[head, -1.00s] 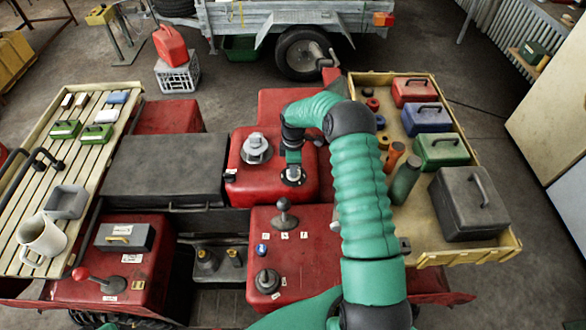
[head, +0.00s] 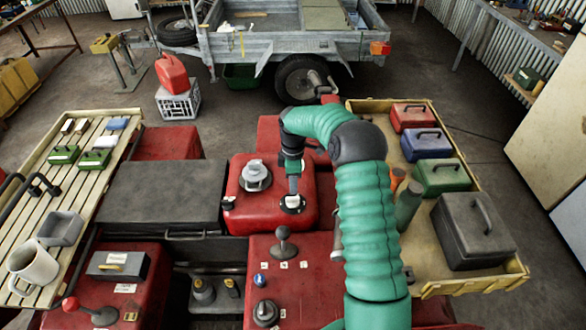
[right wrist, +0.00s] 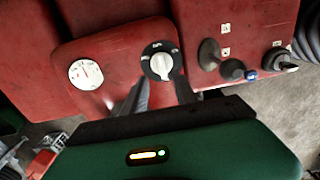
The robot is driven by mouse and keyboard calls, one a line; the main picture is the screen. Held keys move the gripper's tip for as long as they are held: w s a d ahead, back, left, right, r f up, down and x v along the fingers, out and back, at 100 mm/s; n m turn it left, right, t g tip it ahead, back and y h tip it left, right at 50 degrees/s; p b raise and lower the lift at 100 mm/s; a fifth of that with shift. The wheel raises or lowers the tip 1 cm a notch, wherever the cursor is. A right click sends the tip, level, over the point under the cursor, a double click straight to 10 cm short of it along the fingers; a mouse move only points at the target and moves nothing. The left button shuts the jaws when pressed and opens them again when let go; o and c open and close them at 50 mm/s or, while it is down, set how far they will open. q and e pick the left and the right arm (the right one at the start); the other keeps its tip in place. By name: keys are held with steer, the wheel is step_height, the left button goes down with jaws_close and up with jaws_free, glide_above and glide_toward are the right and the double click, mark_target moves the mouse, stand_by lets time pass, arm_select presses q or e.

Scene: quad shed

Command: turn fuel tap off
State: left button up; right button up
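The fuel tap (head: 293,203) is a white knob on a round black plate, on top of the red tank (head: 242,212). In the right wrist view, the tap (right wrist: 160,63) shows its white grip lying slightly aslant; the small lettering around it is too blurred to read. My right gripper (head: 293,187) points down just over the tap. In the right wrist view, the two fingers of my right gripper (right wrist: 156,90) stand apart with nothing between them, at the tap's near side. I cannot tell whether a fingertip touches the knob. My left gripper is out of view.
A grey filler cap (head: 255,176) stands left of the tap. A white gauge (right wrist: 85,74) is on the tank beside the tap. A dark lever (head: 283,243) rises from the nearer red panel. The right rack (head: 420,225) holds several boxes.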

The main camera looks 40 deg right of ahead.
step_height(320, 180, up, 9)
steer(key=b, duration=0.1)
steer(key=shift+r, duration=0.15)
steer(key=shift+a, duration=0.1)
